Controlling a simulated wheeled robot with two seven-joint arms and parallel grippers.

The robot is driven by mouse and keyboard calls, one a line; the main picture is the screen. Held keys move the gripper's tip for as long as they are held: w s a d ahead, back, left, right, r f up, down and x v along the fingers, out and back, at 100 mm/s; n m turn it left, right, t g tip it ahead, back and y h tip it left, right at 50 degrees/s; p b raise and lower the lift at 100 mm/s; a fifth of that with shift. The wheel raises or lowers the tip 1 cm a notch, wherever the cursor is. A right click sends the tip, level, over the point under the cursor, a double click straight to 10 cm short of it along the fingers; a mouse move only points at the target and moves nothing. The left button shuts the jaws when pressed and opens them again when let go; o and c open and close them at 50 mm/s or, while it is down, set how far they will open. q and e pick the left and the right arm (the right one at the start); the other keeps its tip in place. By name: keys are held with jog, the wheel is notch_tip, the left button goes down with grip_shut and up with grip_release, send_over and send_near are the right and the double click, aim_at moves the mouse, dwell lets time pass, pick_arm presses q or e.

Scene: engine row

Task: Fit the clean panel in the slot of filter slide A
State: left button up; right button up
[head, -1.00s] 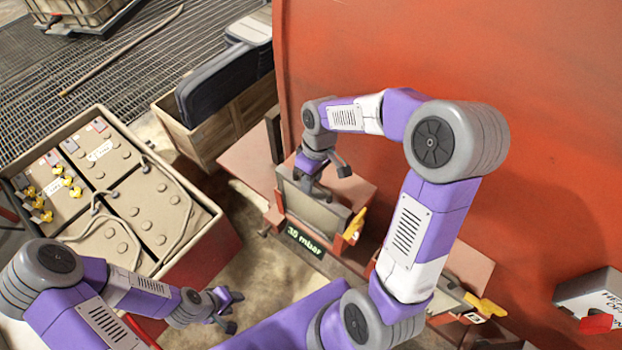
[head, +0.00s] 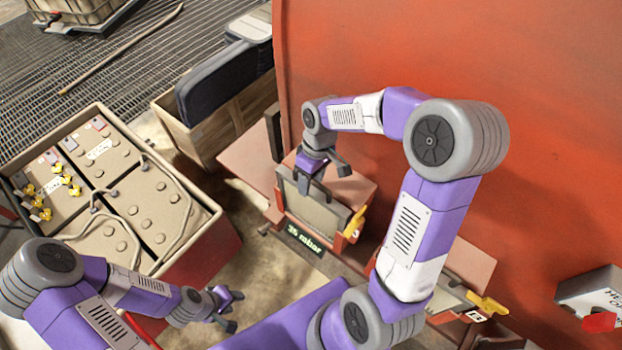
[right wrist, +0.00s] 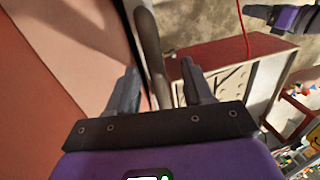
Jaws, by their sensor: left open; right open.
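A grey-beige panel (head: 318,212) stands upright in the red filter slide (head: 277,217) at the middle of the head view. Whether this is the clean panel or slide A, I cannot tell. My right gripper (head: 322,176) is open just above the panel's top edge. In the right wrist view, the open fingers (right wrist: 160,90) stand on either side of a grey-brown upright edge (right wrist: 150,50), apparently the panel's. Whether they touch it is unclear. My left gripper (head: 228,309) is open and empty at the lower left, away from the slides.
A yellow handle (head: 354,222) and a lit mbar display (head: 305,240) are on this slide. A second slide with a yellow handle (head: 487,305) is at the lower right. A wooden crate (head: 203,143) holds dark panels (head: 217,80). The red wall (head: 560,120) stands close behind.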

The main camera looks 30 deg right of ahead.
notch_tip(320, 180, up, 7)
jog(key=d+p, duration=0.1)
jog(key=shift+w+d+r, duration=0.15)
jog(key=shift+w, duration=0.1)
dwell(0.4)
